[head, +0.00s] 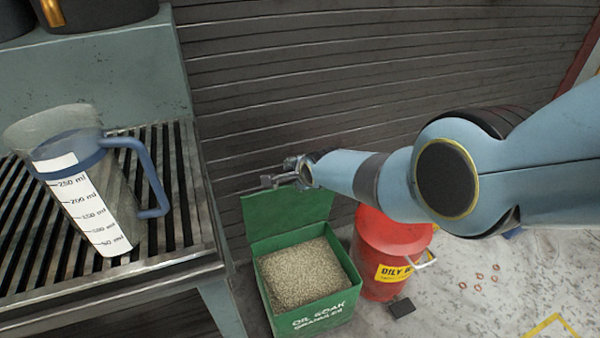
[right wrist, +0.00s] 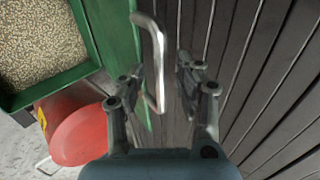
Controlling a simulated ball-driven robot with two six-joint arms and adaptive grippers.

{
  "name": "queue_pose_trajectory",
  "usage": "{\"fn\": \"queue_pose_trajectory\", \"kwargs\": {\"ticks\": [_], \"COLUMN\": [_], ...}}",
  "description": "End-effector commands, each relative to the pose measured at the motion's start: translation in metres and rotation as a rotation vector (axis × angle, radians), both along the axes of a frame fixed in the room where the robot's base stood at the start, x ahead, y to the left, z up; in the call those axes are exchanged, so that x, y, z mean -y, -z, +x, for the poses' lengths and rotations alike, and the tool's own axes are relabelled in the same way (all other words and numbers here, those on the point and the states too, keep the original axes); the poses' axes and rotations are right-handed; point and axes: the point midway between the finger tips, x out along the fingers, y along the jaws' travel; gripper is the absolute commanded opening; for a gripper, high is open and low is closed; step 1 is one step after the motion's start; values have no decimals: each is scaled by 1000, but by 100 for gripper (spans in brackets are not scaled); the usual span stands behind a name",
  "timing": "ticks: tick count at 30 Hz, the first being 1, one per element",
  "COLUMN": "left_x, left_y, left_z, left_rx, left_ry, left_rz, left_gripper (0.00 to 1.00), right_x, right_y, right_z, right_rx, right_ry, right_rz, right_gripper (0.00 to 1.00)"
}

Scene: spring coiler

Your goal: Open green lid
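The green lid (head: 288,214) stands raised at the back of the green box (head: 275,318), which is open and shows pale granules (head: 300,275). My right gripper (head: 280,178) is at the lid's top edge. In the right wrist view the lid (right wrist: 112,35) is seen near edge-on, with a bent metal handle (right wrist: 158,45) on it. There the right gripper (right wrist: 160,82) has its fingers apart, with the handle's lower end between them; I cannot tell whether they touch it. My left gripper is not in view.
A red oily-waste can (head: 385,240) stands right of the box, with a dark block (head: 401,307) before it. A slatted metal bench (head: 165,262) with a measuring jug (head: 85,185) is at left. A ribbed wall (head: 330,70) is close behind the lid.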

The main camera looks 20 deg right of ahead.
Motion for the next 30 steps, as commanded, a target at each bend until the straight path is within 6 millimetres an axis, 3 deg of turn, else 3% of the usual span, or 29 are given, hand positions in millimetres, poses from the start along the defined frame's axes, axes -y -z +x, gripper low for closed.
{"fn": "queue_pose_trajectory", "kwargs": {"ticks": [11, 21, 30], "left_x": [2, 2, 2], "left_y": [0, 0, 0], "left_z": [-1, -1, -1], "left_rx": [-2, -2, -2], "left_ry": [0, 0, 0], "left_rz": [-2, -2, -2], "left_gripper": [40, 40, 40], "right_x": [1, 2, 3], "right_y": [-15, -41, -50], "right_z": [-18, -45, -54], "right_rx": [1, 2, 1], "right_ry": [-1, -1, -2], "right_rz": [4, 4, 3], "right_gripper": [34, 34, 34]}}
